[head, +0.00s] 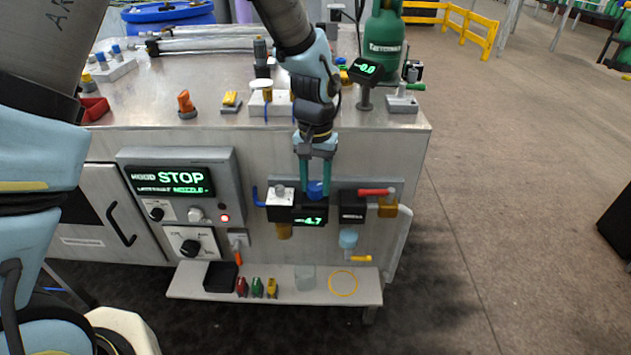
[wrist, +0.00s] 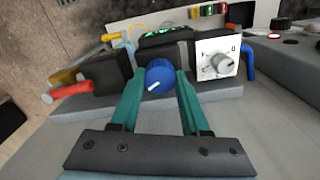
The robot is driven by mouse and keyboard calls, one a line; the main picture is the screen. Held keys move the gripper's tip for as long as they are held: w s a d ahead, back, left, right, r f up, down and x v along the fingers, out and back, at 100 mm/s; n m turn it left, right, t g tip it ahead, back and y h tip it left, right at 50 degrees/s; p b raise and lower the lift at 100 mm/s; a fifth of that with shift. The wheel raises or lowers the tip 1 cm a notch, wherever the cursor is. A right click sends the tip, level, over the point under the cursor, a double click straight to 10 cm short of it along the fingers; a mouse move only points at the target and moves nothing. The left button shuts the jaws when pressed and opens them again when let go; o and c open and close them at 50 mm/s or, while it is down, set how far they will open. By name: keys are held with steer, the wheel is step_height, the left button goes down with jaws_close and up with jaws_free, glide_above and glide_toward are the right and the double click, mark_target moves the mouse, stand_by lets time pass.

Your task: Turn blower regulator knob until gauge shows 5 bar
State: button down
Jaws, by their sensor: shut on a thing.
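The blue regulator knob (head: 315,189) sits on top of the black regulator unit on the front of the steel bench. It also shows in the wrist view (wrist: 159,77), with a white pointer mark. My gripper (head: 315,182) reaches down from above, and its green fingers (wrist: 156,88) are shut on the knob, one on each side. The gauge display (head: 311,221) below the knob reads 4.7 in green digits. In the wrist view the gauge (wrist: 166,39) is seen at a steep angle and its digits cannot be read.
A white block with a grey dial (head: 281,194) stands left of the knob. A red lever (head: 376,192) is to its right. A STOP display panel (head: 180,180) is further left. A shelf (head: 325,291) below holds small coloured items. Bottles and fittings stand on the bench top.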

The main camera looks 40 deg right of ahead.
mark_target(315, 185)
stand_by(0.4)
steer(key=c, duration=0.7)
jaws_free()
step_height(315, 185, up, 11)
steer(key=shift+f+b, duration=0.1)
steer(key=shift+b, duration=0.7)
